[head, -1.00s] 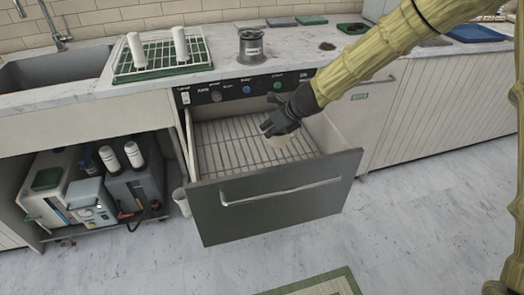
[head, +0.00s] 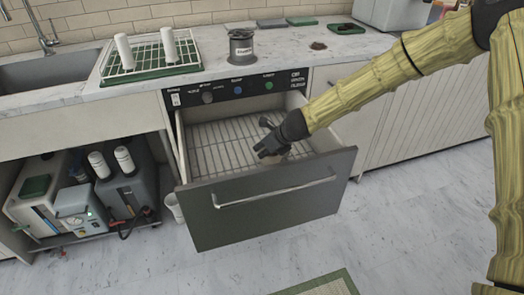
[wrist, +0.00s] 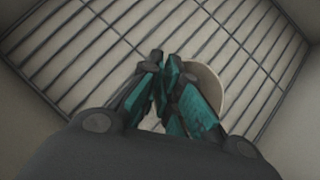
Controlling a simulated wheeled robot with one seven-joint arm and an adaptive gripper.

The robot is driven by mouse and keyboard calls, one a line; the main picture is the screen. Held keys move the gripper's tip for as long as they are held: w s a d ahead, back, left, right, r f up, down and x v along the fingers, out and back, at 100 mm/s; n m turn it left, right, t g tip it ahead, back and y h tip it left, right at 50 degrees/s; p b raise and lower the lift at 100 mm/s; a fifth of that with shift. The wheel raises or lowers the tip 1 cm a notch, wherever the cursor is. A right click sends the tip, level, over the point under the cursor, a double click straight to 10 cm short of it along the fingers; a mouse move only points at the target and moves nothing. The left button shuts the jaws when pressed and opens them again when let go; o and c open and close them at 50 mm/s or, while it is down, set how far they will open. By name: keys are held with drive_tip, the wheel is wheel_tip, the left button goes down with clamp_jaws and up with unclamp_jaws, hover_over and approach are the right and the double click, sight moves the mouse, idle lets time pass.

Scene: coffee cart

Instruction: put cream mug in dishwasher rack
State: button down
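The dishwasher rack (head: 215,140) is a wire grid in the pulled-out drawer below the counter. My gripper (head: 265,150) is down inside the drawer, near its front right part. The cream mug (wrist: 210,85) shows in the wrist view as a pale round shape, partly hidden behind the teal finger pads. My gripper's fingers (wrist: 163,68) are close together at the mug's side and look shut on it. In the head view the mug is mostly hidden by the gripper and the drawer front. The rack wires lie just below the mug; I cannot tell whether it touches them.
The drawer front (head: 270,200) with its bar handle stands before the rack. The rack's left part is bare. On the counter are a green drying tray (head: 150,72) with white cylinders and a grey canister (head: 241,48). Machines (head: 130,190) stand below at left.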

drive_tip(key=shift+r, duration=0.1)
drive_tip(key=c, duration=1.6)
unclamp_jaws()
drive_tip(key=shift+c, duration=0.2)
drive_tip(key=p+v, duration=0.2)
drive_tip(key=v, duration=1)
